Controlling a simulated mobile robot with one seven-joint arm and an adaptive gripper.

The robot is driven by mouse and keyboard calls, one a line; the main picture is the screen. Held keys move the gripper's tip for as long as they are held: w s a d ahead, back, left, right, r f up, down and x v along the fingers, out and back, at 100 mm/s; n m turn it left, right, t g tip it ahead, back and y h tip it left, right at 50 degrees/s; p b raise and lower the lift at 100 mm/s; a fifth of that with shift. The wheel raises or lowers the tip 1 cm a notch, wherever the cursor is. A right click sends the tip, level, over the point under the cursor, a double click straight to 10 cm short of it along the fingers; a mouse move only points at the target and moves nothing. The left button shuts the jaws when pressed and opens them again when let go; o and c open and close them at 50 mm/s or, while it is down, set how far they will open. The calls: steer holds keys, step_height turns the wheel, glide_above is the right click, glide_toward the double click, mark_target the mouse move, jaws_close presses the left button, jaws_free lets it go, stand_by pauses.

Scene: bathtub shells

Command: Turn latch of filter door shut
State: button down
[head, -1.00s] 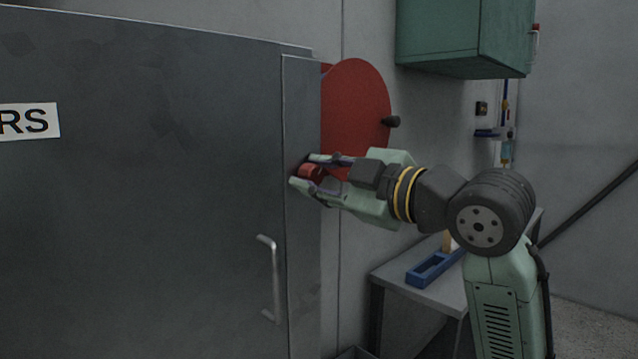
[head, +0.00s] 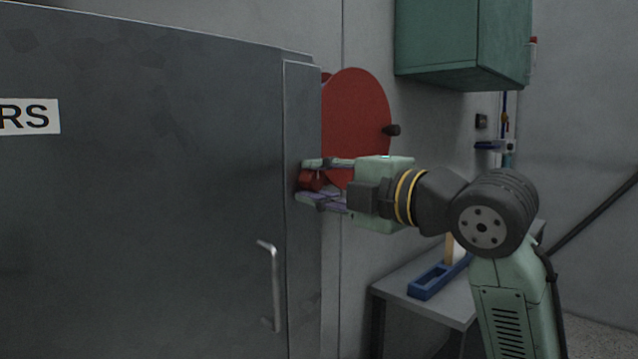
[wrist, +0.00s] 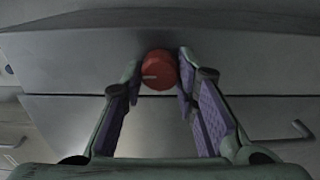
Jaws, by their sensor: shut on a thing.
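The grey filter door (head: 150,215) fills the left of the head view, with a bar handle (head: 272,288) near its right side. A red latch knob (head: 308,182) sits on the narrow front strip right of the door. My gripper (head: 312,180) reaches it from the right, one finger above and one below, shut on the knob. In the wrist view, the knob (wrist: 160,70) shows a pale line on its face and lies between my fingertips (wrist: 158,66). The fingers partly hide the knob in the head view.
A large red disc (head: 355,120) with a dark knob stands behind my gripper. A green wall cabinet (head: 460,40) hangs upper right. A grey table (head: 395,290) with a blue tray (head: 430,280) stands below my arm.

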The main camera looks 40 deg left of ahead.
stand_by(0.4)
steer(key=c, duration=1.2)
jaws_free()
steer(key=shift+c, duration=0.2)
steer(key=s+d, duration=0.1)
steer(key=d, duration=1.1)
